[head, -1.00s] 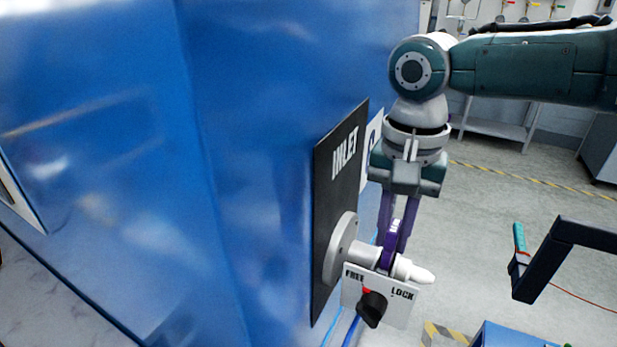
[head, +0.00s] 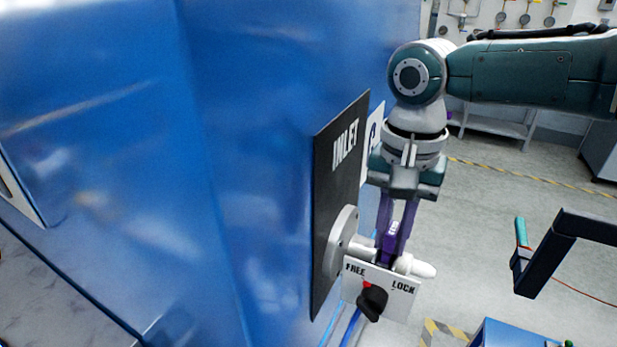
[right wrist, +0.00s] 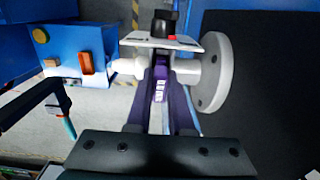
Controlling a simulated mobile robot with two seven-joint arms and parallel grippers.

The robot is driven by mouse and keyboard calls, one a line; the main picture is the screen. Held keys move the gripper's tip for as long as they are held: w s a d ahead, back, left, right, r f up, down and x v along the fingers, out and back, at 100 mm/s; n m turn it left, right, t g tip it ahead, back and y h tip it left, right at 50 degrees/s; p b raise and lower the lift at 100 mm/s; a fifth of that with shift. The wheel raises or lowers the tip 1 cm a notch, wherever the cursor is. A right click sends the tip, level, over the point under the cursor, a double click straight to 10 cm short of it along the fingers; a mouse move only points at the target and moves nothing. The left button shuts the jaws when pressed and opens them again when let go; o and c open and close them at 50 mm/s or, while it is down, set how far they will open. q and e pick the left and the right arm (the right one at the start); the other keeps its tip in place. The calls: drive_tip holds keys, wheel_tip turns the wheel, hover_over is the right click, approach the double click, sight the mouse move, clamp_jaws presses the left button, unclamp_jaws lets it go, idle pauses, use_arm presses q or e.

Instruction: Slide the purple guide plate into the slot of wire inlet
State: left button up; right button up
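The purple guide plate (head: 391,231) is small, with white marks on it. It also shows between the fingers in the right wrist view (right wrist: 160,85). My right gripper (head: 392,240) points down and its purple fingers are closed on the plate's two sides. The wire inlet is a white round flange (head: 342,247) with a shaft and rounded end (head: 415,267), mounted on a black INLET panel (head: 335,170). The plate is over the shaft, between flange and rounded end. Its lower edge and the slot are hidden, so how deep it sits cannot be told. My left gripper is out of view.
A white FREE/LOCK sign (head: 402,288) with a black knob (head: 371,300) is just in front of the inlet shaft. A large blue cabinet (head: 220,180) fills the left. A dark frame (head: 560,250) stands right, and a blue box (right wrist: 78,62) has coloured buttons.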

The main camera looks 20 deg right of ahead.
drive_tip(key=o, duration=0.4)
drive_tip(key=shift+d+f, duration=0.2)
drive_tip(key=shift+r, duration=0.1)
drive_tip(key=shift+a+r, duration=0.1)
drive_tip(key=shift+r, duration=0.3)
wheel_tip(320, 180, up, 9)
drive_tip(key=shift+s+r+b, duration=0.1)
drive_tip(key=shift+r+b, duration=0.05)
drive_tip(key=shift+b, duration=0.15)
